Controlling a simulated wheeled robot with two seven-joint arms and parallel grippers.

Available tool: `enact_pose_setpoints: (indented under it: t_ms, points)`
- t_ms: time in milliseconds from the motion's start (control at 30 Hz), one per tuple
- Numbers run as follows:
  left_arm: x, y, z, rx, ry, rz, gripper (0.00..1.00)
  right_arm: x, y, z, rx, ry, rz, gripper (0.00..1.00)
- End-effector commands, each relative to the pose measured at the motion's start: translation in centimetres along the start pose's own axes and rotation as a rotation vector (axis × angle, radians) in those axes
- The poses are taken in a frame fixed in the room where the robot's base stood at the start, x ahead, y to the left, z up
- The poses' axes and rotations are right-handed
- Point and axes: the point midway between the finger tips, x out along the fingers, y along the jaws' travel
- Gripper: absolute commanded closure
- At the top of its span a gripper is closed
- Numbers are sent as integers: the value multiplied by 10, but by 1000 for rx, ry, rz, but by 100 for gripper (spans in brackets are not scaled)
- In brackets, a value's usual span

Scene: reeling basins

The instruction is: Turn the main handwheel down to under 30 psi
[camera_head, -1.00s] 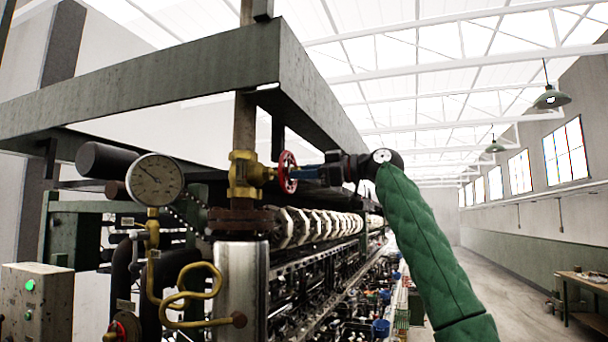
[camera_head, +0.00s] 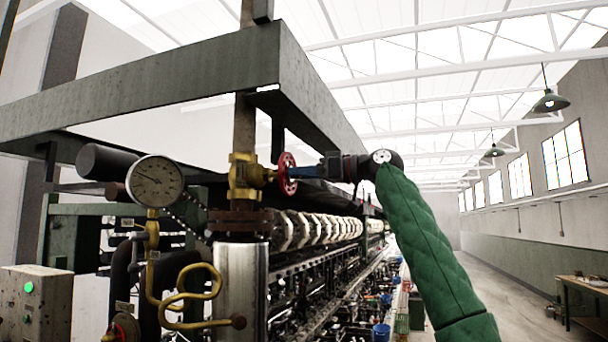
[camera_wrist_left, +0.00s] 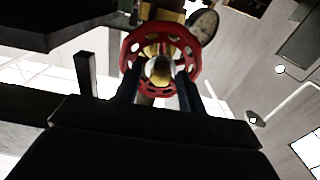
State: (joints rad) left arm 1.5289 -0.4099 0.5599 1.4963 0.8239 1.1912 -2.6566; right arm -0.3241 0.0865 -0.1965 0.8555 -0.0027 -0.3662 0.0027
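The red main handwheel (camera_head: 287,174) sits on a yellow brass valve (camera_head: 243,177) on a vertical pipe. My left gripper (camera_head: 306,172) reaches it from the right in the head view. The gauge also shows in the left wrist view (camera_wrist_left: 204,26). My right gripper is not in view.
A dark green frame beam (camera_head: 150,85) runs above the valve. A curled brass pipe (camera_head: 188,290) hangs below the gauge. A grey control box (camera_head: 38,300) with a green light stands at lower left. The reeling machine stretches back behind; the aisle at right is open.

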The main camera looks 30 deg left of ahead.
Motion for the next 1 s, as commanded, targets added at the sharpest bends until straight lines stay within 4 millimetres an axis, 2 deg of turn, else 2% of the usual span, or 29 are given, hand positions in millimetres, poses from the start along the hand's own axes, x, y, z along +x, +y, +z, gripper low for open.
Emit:
enact_pose_setpoints:
  t_ms: [167, 700, 1000]
  points:
    - [-6, 0, 2, 0, 0, 0, 60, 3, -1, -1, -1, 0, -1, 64]
    - [-66, 0, 1, 0, 0, 0, 60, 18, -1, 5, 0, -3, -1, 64]
    - [-70, 0, 1, 0, -1, -1, 60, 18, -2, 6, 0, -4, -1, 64]
